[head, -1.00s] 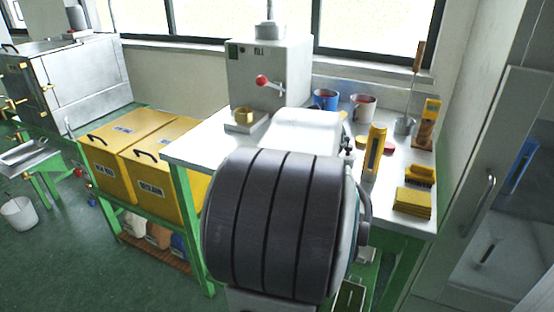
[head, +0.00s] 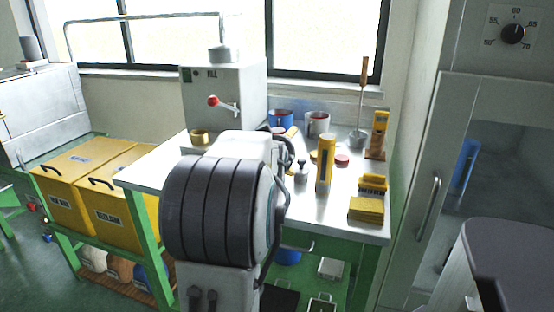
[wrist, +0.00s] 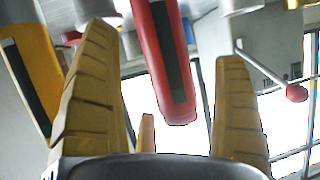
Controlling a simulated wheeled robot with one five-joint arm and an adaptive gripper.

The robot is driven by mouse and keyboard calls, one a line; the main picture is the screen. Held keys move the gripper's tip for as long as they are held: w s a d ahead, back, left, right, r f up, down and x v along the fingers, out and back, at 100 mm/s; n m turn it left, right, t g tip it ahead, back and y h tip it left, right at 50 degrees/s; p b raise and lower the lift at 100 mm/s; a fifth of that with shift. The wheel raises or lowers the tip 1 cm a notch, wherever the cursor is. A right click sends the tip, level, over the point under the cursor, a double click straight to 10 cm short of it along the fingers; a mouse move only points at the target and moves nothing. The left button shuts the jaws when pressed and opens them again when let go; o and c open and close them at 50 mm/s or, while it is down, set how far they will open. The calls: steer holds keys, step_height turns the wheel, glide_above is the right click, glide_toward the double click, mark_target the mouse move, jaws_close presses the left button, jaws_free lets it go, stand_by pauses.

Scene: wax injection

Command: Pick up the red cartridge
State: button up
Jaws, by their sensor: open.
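The red cartridge (wrist: 158,55) shows in the wrist view as a red cylinder with a dark stripe. It lies between the two yellow fingers of my gripper (wrist: 178,45), which are spread apart with visible gaps on both sides. In the head view I cannot make out the red cartridge; my arm covers that part of the table. There, my gripper is mostly hidden behind the arm too. A yellow cartridge (head: 325,165) stands upright on the table, right of my arm; a yellow body with a dark stripe (wrist: 30,75) shows outside the left finger in the wrist view.
The white fill machine (head: 222,95) stands at the back of the table (head: 350,222). Mugs (head: 316,122), a small grey weight-like object (head: 301,172) and a yellow stack (head: 365,210) share the tabletop. A cabinet (head: 425,180) closes off the right. Yellow bins (head: 70,190) stand left.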

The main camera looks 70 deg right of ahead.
steer(key=shift+x, duration=1.1)
steer(key=shift+c, duration=0.4)
steer(key=c, duration=1.3)
